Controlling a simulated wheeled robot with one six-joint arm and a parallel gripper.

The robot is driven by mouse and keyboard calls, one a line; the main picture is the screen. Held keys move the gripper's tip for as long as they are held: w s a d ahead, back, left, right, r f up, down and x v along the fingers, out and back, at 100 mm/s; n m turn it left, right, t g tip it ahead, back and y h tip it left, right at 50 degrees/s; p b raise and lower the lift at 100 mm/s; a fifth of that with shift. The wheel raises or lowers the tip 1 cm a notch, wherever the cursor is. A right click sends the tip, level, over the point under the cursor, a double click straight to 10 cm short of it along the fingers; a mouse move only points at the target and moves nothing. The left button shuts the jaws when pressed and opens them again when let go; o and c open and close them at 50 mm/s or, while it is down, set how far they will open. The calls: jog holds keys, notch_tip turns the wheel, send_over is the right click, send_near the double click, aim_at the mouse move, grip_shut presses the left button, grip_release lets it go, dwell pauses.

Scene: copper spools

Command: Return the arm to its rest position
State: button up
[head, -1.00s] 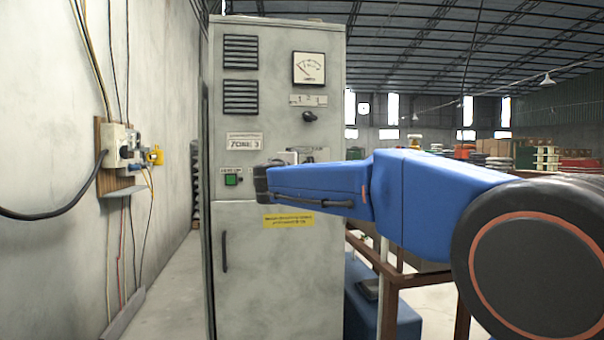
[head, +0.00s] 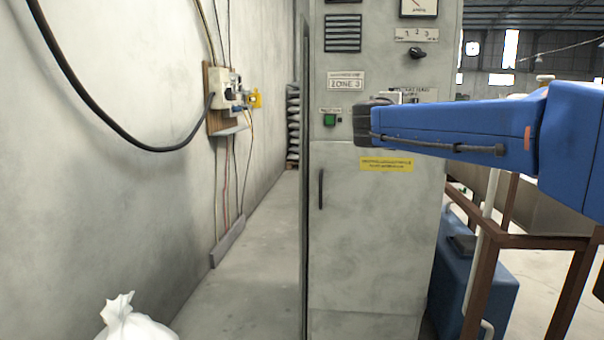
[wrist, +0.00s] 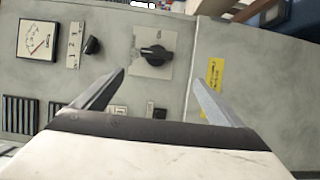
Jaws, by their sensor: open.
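My blue arm (head: 455,128) reaches in from the right in the head view, level across the front of a grey control cabinet (head: 375,230). Its dark wrist end hides part of the panel, and the gripper cannot be made out there. In the wrist view my gripper (wrist: 160,95) has its two fingers spread apart with nothing between them. A black rotary switch (wrist: 155,55) on a pale plate shows just beyond the fingertips, apart from them. A smaller black knob (wrist: 92,45) and a dial meter (wrist: 37,40) are at the left.
A wall box with cables (head: 225,95) hangs on the left wall, and a thick black cable loops from it. A white sack (head: 135,322) is at lower left. Brown railing (head: 485,250) and a blue box (head: 480,290) stand right of the cabinet. The aisle floor between is clear.

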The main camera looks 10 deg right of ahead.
jog(key=s+d+f+m+g+y, duration=0.1)
jog(key=s+f+m+g+y, duration=0.45)
jog(key=s+f, duration=1.7)
jog(key=s+a+f+m+g+y, duration=0.1)
jog(key=s+a+f+m+y, duration=0.1)
jog(key=s+a+f, duration=0.3)
jog(key=s+a+f+m+g+y, duration=0.2)
jog(key=s+a+f, duration=0.4)
jog(key=s+f, duration=0.5)
notch_tip(320, 180, down, 3)
jog(key=shift+s+f+m+y, duration=0.1)
jog(key=shift+s+m+y, duration=0.25)
jog(key=shift+y, duration=0.5)
jog(key=shift+g, duration=0.25)
